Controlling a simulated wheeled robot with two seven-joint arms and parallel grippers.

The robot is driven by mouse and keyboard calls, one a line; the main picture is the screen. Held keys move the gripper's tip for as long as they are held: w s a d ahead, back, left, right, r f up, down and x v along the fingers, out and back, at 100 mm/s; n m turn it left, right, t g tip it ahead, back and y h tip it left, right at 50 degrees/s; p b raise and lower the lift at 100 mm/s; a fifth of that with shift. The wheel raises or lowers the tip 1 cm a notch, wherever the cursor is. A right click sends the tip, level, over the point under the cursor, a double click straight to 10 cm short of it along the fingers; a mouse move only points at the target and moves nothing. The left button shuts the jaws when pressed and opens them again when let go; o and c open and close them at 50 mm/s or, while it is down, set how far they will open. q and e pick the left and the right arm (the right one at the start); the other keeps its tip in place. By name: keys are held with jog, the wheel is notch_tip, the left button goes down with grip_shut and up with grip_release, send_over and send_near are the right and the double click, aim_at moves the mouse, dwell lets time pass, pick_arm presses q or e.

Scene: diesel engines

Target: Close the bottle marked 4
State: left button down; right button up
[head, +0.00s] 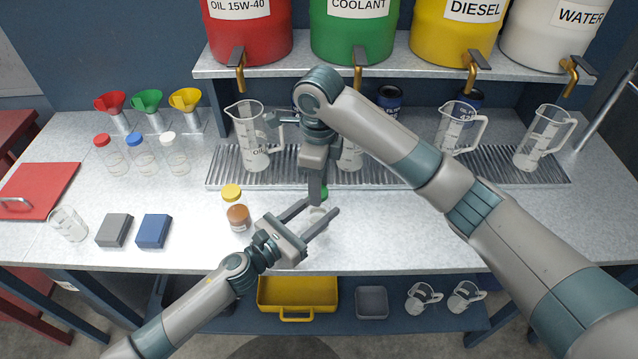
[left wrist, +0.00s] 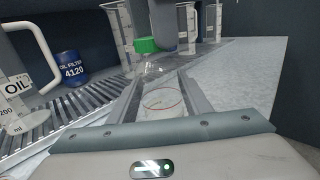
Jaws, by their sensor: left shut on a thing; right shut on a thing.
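A clear bottle (head: 318,214) stands between the fingers of my left gripper (head: 322,208), which is shut on it. It also shows as a clear, open-looking body in the left wrist view (left wrist: 160,97); I can read no number on it. A green cap (head: 324,192) is held by my right gripper (head: 316,198), which comes down from above and partly hides it. In the left wrist view the green cap (left wrist: 147,45) appears just beyond and above the bottle's mouth; I cannot tell whether they touch.
A yellow-capped bottle (head: 237,212) with amber liquid stands left of my left gripper. Bottles with red, blue and white caps (head: 174,153) stand farther back left. Measuring jugs (head: 252,137) stand on the drip grate (head: 400,172) behind. A blue block (head: 154,230) lies at left.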

jog(key=o, duration=1)
jog(key=shift+a, duration=0.15)
jog(key=shift+c, duration=0.2)
